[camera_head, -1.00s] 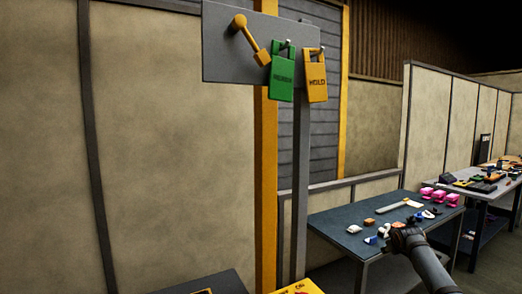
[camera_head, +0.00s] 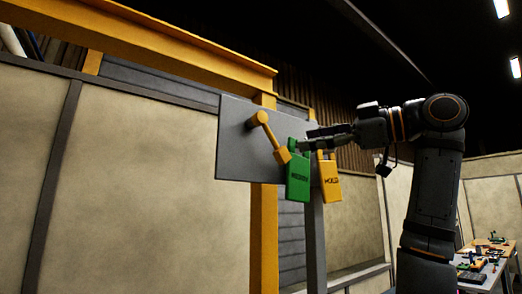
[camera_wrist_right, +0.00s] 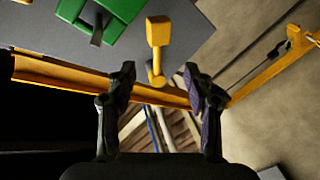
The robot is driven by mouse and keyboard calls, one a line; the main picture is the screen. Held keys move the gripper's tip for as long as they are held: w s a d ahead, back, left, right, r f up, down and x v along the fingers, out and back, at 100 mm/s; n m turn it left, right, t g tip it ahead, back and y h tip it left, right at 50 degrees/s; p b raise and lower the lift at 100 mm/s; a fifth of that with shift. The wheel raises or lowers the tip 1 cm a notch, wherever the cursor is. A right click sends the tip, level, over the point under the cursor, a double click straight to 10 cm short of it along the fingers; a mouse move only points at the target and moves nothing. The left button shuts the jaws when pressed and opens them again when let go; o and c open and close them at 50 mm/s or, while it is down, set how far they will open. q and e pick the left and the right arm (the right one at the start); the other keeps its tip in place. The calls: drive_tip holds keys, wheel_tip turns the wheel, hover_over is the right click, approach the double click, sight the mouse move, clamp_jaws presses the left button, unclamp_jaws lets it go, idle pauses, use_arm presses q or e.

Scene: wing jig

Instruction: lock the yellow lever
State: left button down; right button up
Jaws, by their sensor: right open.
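The yellow lever (camera_head: 268,136) is mounted on a grey board and slants down to the right from its round pivot to a block-shaped end. My right gripper (camera_head: 306,141) is at the board's right part, near the pegs above the green tag (camera_head: 298,178). In the right wrist view the lever (camera_wrist_right: 158,38) appears ahead, in line with the gap between the two open fingers (camera_wrist_right: 160,78). Nothing is held between the fingers, and I see no contact with the lever. My left gripper is not in view.
The green tag and a yellow HOLD tag (camera_head: 330,178) hang from pegs on the grey board (camera_head: 234,150), close to my right gripper. A yellow beam (camera_head: 180,48) runs above the board. A table with small items (camera_head: 480,262) stands at the far right.

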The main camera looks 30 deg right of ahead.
sight(275, 147)
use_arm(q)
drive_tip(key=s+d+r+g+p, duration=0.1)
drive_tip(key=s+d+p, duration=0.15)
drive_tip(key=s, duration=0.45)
use_arm(e)
drive_tip(key=x, duration=0.7)
drive_tip(key=shift+w+a+r, duration=0.1)
drive_tip(key=shift+w, duration=0.2)
drive_tip(key=shift+p+x, duration=0.4)
drive_tip(key=shift+x, duration=0.75)
drive_tip(key=shift+d, duration=0.2)
drive_tip(key=shift+s+d, duration=0.1)
drive_tip(key=shift+s, duration=0.05)
drive_tip(key=shift+c, duration=2.1)
drive_tip(key=shift+w, duration=0.2)
drive_tip(key=c, duration=0.5)
clamp_jaws()
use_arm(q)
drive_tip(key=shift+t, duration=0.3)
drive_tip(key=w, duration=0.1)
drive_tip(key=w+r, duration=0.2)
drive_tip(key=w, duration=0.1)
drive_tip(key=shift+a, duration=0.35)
